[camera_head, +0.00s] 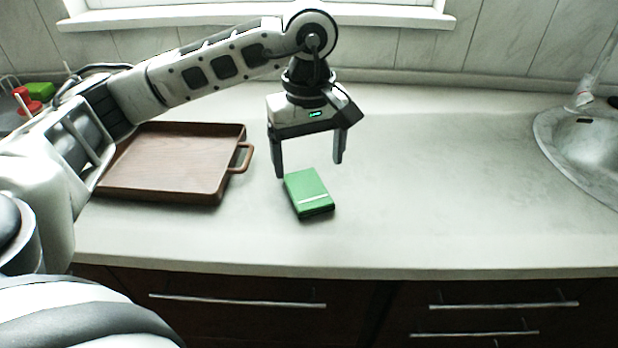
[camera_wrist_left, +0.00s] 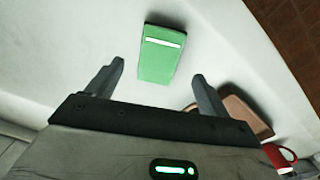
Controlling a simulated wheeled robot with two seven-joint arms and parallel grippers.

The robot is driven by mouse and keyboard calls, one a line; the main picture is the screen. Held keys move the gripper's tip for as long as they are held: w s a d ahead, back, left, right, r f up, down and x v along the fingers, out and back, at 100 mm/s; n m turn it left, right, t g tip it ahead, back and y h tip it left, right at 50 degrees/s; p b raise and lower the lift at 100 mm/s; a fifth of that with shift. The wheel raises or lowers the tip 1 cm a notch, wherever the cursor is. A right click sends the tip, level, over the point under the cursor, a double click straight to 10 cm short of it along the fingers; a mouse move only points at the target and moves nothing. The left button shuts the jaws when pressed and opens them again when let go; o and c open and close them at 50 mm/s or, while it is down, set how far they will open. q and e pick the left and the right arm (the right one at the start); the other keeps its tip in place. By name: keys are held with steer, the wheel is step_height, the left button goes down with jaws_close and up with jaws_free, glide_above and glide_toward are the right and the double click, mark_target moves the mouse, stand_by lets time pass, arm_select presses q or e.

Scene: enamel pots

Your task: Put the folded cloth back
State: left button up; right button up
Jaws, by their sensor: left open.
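The folded cloth (camera_head: 308,193) is a green block with a white stripe and lies flat on the pale counter. It also shows in the left wrist view (camera_wrist_left: 159,56), ahead of the fingertips. My left gripper (camera_head: 309,168) is open and empty, pointing down just above and behind the cloth; it does not hold it. Its two fingers also show in the left wrist view (camera_wrist_left: 158,72), with the cloth lying beyond the gap between them. My right gripper is not in view.
A brown wooden tray (camera_head: 238,186) with a handle stands empty on the counter to the left. Red and green items (camera_head: 22,98) sit at the far left, partly behind my arm. A metal sink (camera_head: 575,150) is at the right. The counter between cloth and sink is clear.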

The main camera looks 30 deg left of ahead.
arm_select(q)
step_height(320, 180, up, 5)
steer(key=shift+r, duration=0.1)
stand_by(0.7)
